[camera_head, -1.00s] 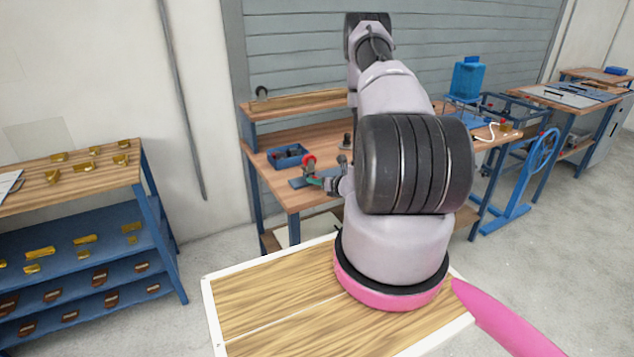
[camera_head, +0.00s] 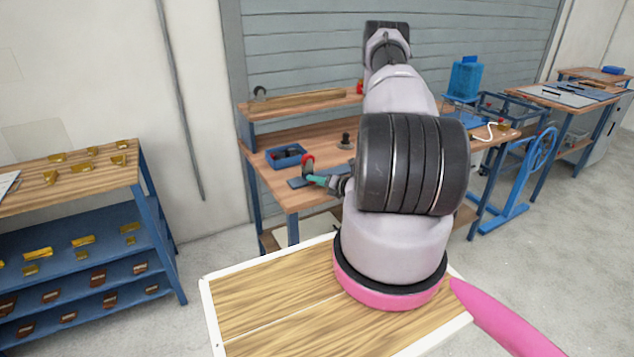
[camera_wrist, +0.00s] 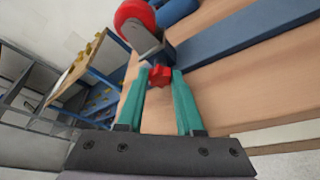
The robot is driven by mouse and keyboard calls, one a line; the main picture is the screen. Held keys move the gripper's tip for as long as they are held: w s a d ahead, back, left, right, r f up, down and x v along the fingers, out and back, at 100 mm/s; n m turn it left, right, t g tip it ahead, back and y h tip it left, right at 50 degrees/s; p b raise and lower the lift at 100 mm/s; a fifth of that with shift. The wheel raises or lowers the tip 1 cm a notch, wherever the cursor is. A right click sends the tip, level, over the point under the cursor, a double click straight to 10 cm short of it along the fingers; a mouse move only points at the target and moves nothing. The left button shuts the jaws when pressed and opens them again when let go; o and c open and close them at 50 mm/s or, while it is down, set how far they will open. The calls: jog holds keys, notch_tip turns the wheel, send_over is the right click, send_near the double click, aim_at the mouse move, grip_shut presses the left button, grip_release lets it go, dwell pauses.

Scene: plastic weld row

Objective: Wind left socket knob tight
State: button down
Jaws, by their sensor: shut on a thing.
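A small red lobed knob (camera_wrist: 160,75) sits between the teal fingertips of my gripper (camera_wrist: 163,74) in the wrist view. The fingers are shut on it. A grey metal bracket (camera_wrist: 147,44) is right beside the knob, with a larger round red part (camera_wrist: 134,18) above it. In the head view my gripper (camera_head: 312,179) is at the front left of the workbench, next to the red part (camera_head: 308,164) and over a blue plate (camera_head: 298,183). The knob itself cannot be made out there.
A blue tray (camera_head: 287,157) lies behind my gripper on the wooden workbench (camera_head: 325,140), with a dark upright fitting (camera_head: 346,141) to its right. A blue bar (camera_wrist: 245,35) lies near the knob. A parts shelf (camera_head: 75,205) stands at the left.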

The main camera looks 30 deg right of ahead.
jog(key=c, duration=0.6)
grip_release()
jog(key=shift+o, duration=0.2)
